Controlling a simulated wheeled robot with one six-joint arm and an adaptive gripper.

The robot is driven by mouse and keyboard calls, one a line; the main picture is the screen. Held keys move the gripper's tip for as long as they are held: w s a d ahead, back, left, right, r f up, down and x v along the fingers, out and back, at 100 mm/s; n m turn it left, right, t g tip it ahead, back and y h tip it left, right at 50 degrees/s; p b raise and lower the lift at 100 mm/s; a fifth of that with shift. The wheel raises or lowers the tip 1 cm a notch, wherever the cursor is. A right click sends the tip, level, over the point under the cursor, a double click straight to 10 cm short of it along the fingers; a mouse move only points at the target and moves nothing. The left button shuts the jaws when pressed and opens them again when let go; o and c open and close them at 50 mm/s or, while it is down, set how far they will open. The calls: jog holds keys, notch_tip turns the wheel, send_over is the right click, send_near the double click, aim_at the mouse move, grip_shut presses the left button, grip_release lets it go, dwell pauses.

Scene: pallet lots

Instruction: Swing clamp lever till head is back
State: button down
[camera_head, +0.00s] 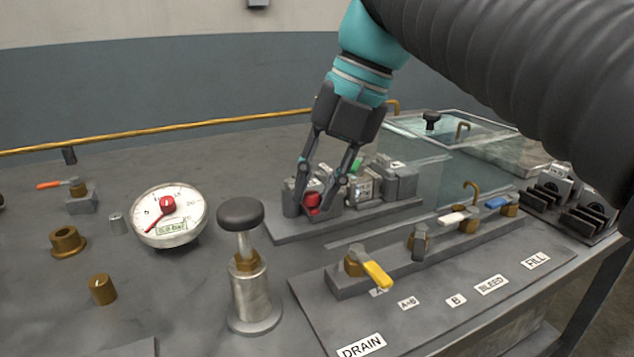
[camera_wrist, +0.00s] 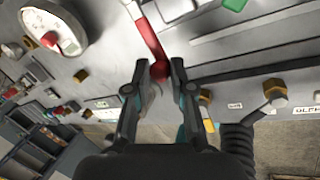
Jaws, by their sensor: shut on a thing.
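The red clamp lever (camera_wrist: 151,38) runs toward my gripper (camera_wrist: 160,70) in the wrist view and ends in a red ball knob (camera_wrist: 158,72). My gripper's fingertips close on either side of this knob. In the head view, the red lever end (camera_head: 312,199) shows between the fingers, low over the grey clamp block on its base plate (camera_head: 290,229). My gripper (camera_head: 321,188) points down there from the teal arm. The clamp head cannot be made out clearly; the fingers and blocks hide part of the clamp.
A round dial gauge (camera_head: 168,215) and a black-knobbed plunger (camera_head: 240,213) stand left of the clamp. A valve row with a yellow handle (camera_head: 377,274) lies in front. A clear tank (camera_head: 440,150) stands behind right. Black clips (camera_head: 572,205) sit at far right.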

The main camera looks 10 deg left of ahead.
dwell(0.3)
jog(key=c, duration=1)
grip_release()
jog(key=shift+w+r, duration=0.1)
jog(key=v, duration=0.7)
jog(key=shift+r, duration=0.15)
jog(key=shift+d, duration=0.15)
